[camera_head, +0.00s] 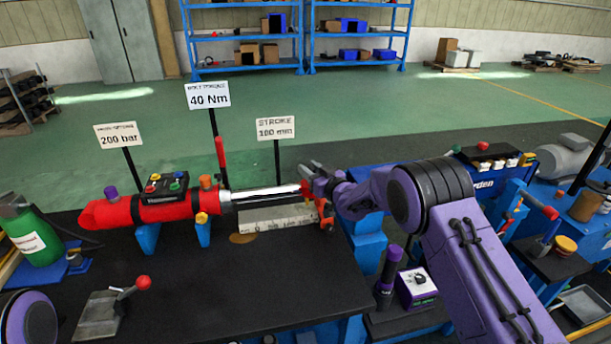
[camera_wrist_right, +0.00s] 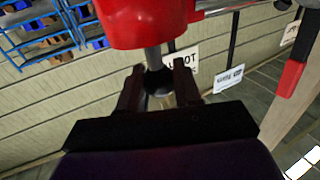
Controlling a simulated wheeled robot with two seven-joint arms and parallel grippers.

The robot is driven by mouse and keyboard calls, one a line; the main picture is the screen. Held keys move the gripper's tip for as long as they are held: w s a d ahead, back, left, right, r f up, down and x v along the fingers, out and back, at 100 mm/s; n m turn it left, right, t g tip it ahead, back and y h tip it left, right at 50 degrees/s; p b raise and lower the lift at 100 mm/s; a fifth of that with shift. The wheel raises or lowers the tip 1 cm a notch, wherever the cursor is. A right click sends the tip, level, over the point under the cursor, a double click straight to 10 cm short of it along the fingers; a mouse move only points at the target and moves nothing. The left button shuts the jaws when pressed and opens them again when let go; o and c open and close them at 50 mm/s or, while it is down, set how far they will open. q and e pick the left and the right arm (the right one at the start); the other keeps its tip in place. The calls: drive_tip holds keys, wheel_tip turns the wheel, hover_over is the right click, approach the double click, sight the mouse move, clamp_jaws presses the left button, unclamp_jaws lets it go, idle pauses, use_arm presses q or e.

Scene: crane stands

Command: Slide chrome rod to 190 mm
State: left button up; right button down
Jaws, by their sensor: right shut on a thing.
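The chrome rod (camera_head: 268,192) reaches out to the right from the red cylinder (camera_head: 150,210), which lies level on blue supports. A pale ruler scale (camera_head: 275,222) runs below the rod; its figures are too small to read surely. A red end piece (camera_head: 326,214) is at the rod's right end, partly hidden by my right gripper (camera_head: 315,182). In the right wrist view, a red body (camera_wrist_right: 143,22) carries a grey stem with a dark knob (camera_wrist_right: 158,82). My right gripper (camera_wrist_right: 158,88) is shut on this knob stem.
Signs stand behind the cylinder: 200 bar (camera_head: 118,134), 40 Nm (camera_head: 208,95) and a stroke sign (camera_head: 276,128). The black bench top (camera_head: 240,285) in front is mostly clear.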

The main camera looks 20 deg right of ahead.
drive_tip(key=shift+s+d, duration=0.15)
drive_tip(key=shift+d, duration=0.85)
drive_tip(key=c, duration=0.8)
unclamp_jaws()
drive_tip(key=shift+s, duration=0.25)
drive_tip(key=b+v, duration=0.2)
drive_tip(key=v, duration=0.8)
drive_tip(key=shift+b, duration=0.35)
